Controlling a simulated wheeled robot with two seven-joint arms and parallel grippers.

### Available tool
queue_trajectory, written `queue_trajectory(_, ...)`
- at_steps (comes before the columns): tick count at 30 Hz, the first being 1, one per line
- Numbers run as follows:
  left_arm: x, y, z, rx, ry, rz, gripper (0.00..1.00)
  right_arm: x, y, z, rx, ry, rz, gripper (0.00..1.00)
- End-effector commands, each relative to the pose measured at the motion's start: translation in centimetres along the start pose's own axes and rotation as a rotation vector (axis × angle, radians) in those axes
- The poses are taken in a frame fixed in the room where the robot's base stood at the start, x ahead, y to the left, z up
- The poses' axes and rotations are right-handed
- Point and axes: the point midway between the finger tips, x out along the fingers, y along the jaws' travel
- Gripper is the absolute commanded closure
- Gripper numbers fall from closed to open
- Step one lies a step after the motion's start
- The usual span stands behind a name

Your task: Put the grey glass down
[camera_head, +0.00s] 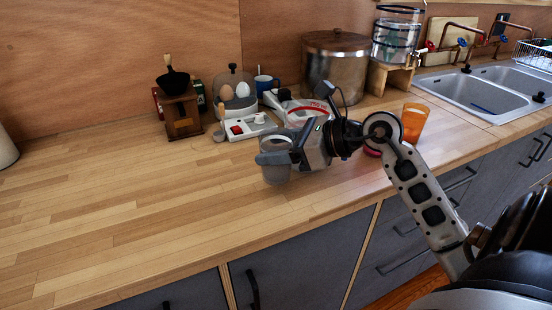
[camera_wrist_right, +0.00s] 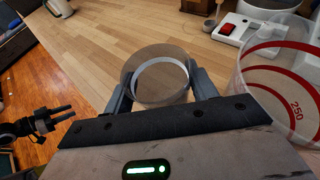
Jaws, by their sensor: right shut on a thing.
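The grey glass (camera_head: 276,174) is a see-through grey tumbler, roughly upright over the wooden counter (camera_head: 130,225). My right gripper (camera_head: 275,157) is shut around it, with a finger on either side. In the right wrist view the glass (camera_wrist_right: 155,78) sits between the two fingers (camera_wrist_right: 158,92), its round rim showing. Whether its base touches the counter or hangs just above it, I cannot tell. A dark two-pronged part at the left of the right wrist view looks like my left gripper (camera_wrist_right: 58,118); its opening is unclear.
A measuring jug with red marks (camera_head: 300,110) stands close behind my right gripper. A white egg cooker (camera_head: 240,125), wooden grinder (camera_head: 181,115) and steel pot (camera_head: 335,65) stand farther back. An orange cup (camera_head: 414,122) is to the right. The counter's left and front are clear.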

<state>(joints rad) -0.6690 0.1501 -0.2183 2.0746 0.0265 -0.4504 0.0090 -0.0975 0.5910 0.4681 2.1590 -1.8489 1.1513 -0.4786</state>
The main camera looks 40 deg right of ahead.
Motion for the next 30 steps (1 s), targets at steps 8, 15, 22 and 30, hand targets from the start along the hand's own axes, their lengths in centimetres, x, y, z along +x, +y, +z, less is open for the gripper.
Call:
queue_trajectory(8,-0.2,0.0,-0.6,0.007,0.004,-0.002,0.60,1.5,0.0,-2.9,0.002,-0.001,0.000,0.74)
queue_trajectory(15,-0.1,0.0,-0.4,0.007,0.001,-0.002,0.60,1.5,0.0,-3.0,-0.001,-0.001,0.000,0.74)
queue_trajectory(22,0.0,0.0,-0.2,0.004,0.002,0.000,0.60,1.6,0.0,-3.3,0.000,0.001,0.001,0.21)
queue_trajectory(30,-0.1,0.0,-0.4,0.004,0.003,0.000,0.60,1.6,0.0,-3.2,0.001,0.000,0.001,0.21)
